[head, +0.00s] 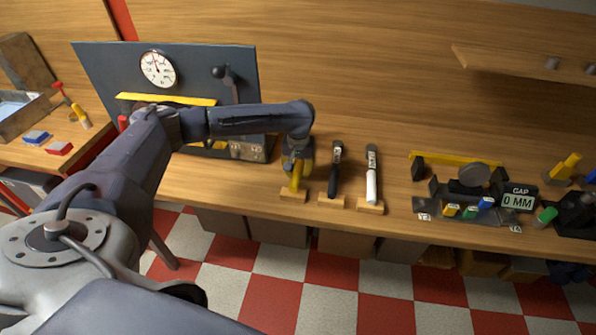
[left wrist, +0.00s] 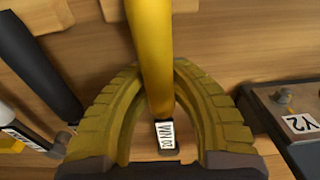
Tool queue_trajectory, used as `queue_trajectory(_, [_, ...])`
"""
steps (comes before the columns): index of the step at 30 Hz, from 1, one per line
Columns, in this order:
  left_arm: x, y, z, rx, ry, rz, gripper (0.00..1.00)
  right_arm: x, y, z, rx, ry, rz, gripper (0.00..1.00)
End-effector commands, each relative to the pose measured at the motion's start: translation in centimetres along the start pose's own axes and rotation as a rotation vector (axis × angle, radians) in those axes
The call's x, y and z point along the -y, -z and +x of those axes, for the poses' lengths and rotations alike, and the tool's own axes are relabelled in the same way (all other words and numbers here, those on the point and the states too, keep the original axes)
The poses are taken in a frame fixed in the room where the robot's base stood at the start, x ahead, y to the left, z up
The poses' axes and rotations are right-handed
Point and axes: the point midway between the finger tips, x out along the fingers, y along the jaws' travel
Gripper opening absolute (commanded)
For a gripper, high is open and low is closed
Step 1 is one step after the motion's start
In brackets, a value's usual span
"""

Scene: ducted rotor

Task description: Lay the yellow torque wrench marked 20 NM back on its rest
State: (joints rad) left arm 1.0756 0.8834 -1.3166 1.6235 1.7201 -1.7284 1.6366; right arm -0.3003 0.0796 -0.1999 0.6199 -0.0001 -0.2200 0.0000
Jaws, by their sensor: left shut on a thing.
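The yellow torque wrench (head: 296,181) lies between the fingers of my left gripper (head: 298,165), which is shut on it. In the left wrist view the fingers of my left gripper (left wrist: 156,75) curve round both sides of the yellow wrench (left wrist: 150,40), and its white label, upside down, reads 20 NM. Its wooden rest (head: 293,197) is at the bench's front edge, under the handle end in the head view; the rest (left wrist: 112,10) also shows at the top of the left wrist view. I cannot tell whether handle and rest touch. My right gripper is out of view.
A black wrench (head: 334,175) and a white-handled wrench (head: 372,178) lie on their own rests to the right. A dark panel with a dial gauge (head: 158,68) stands behind left. A fixture with a gap display (head: 518,198) stands further right.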

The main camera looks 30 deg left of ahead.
Motion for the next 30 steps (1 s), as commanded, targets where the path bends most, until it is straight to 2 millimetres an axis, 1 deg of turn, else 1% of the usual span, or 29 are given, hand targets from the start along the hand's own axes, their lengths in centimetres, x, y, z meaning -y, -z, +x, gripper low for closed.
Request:
queue_trajectory(1, [0.0,0.1,-0.1,-0.001,-0.001,0.000,0.23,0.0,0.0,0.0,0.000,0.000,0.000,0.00])
queue_trajectory(6, [0.0,0.0,0.0,-0.001,-0.001,0.000,0.43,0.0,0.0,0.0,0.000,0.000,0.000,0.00])
queue_trajectory(8, [0.0,0.0,0.0,-0.001,0.000,0.000,0.49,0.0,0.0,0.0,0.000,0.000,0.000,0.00])
queue_trajectory(16, [0.0,0.0,-0.1,0.000,0.000,0.000,0.49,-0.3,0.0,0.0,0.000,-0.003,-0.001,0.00])
queue_trajectory(20, [0.0,0.1,-0.9,-0.002,-0.001,0.000,0.49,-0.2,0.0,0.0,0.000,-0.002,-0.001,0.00])
queue_trajectory(23, [0.0,0.1,-2.3,-0.003,-0.001,0.001,0.49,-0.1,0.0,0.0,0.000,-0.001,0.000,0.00])
queue_trajectory(30, [0.0,0.1,-6.6,-0.003,-0.001,0.001,0.49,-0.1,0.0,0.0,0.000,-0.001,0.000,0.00])
